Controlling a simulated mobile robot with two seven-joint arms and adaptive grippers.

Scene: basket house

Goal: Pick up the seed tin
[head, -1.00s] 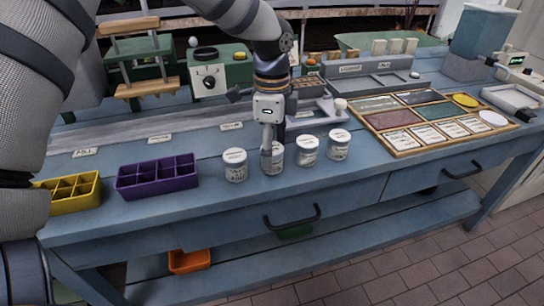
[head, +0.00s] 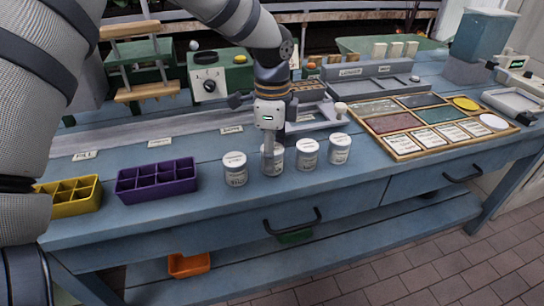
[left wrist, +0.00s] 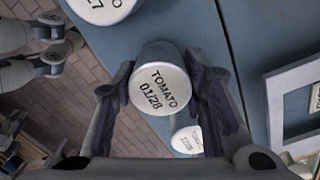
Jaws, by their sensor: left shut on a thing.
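Several white lidded tins stand in a row on the blue bench. My left gripper (head: 268,158) points down at the second tin from the left (head: 278,160) and is shut on it. In the left wrist view the held tin's lid (left wrist: 160,78) reads "TOMATO 01/28" and sits between the two fingers (left wrist: 162,95). The leftmost tin (head: 235,169) and the two tins to the right, a nearer one (head: 308,152) and a farther one (head: 340,148), stand apart from it. The held tin appears to be upright at bench level. My right gripper is not in view.
A purple divided tray (head: 157,190) and a yellow one (head: 50,208) lie left of the tins. A wooden-framed sectioned tray (head: 400,156) lies to the right. A grey rack (head: 350,92) and a green box with a dial (head: 225,62) stand behind. Bench in front is clear.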

